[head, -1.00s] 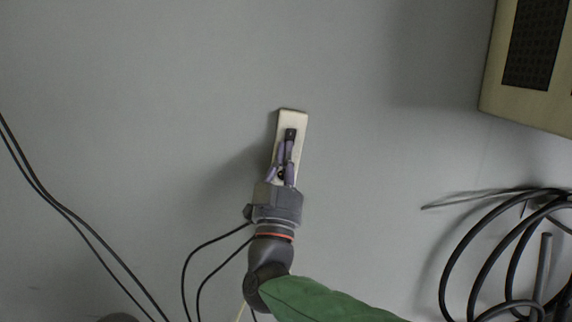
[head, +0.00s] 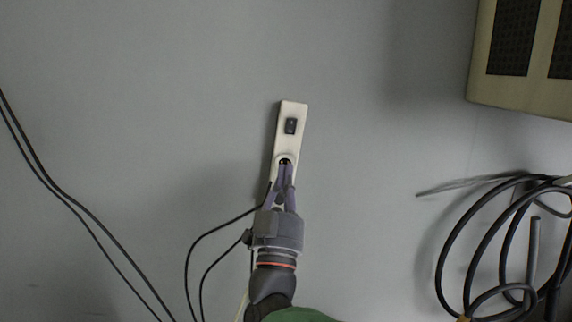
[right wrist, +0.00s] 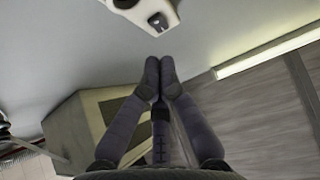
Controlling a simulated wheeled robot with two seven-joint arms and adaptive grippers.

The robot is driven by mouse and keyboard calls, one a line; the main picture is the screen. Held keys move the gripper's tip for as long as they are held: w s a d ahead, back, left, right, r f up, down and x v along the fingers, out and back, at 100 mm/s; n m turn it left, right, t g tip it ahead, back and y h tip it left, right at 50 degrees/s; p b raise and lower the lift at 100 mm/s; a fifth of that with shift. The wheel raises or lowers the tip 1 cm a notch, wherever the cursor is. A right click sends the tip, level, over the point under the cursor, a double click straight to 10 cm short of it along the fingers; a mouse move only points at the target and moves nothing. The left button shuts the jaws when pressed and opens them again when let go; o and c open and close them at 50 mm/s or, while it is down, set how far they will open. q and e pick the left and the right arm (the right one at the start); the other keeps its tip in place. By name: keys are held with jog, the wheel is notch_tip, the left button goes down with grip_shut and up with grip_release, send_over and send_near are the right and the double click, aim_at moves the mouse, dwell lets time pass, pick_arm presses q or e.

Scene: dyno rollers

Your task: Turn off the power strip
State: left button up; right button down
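The power strip (head: 289,108) is a narrow whitish bar with a dark rocker switch (head: 291,126) near its far end and a round socket (head: 285,159) nearer to my gripper. The right wrist view shows part of the strip (right wrist: 176,14) at the top, with the switch (right wrist: 157,20) in plain sight. I cannot tell which way the rocker is tipped. My right gripper (head: 286,167) is at the strip's near end, below the switch in the picture. Its fingertips (right wrist: 160,66) are together with nothing between them, apart from the switch. My left gripper is out of view.
Thin black cables (head: 70,207) run along the left, and others curve beside my right gripper. A coil of thick black cable (head: 445,255) lies at lower right. A beige box with dark grilles (head: 482,83) stands at upper right. The grey surface around the strip is clear.

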jog(key=v, duration=0.4)
jog(key=shift+s+a+f+b, duration=0.25)
jog(key=shift+s+b, duration=0.05)
jog(key=shift+b, duration=0.05)
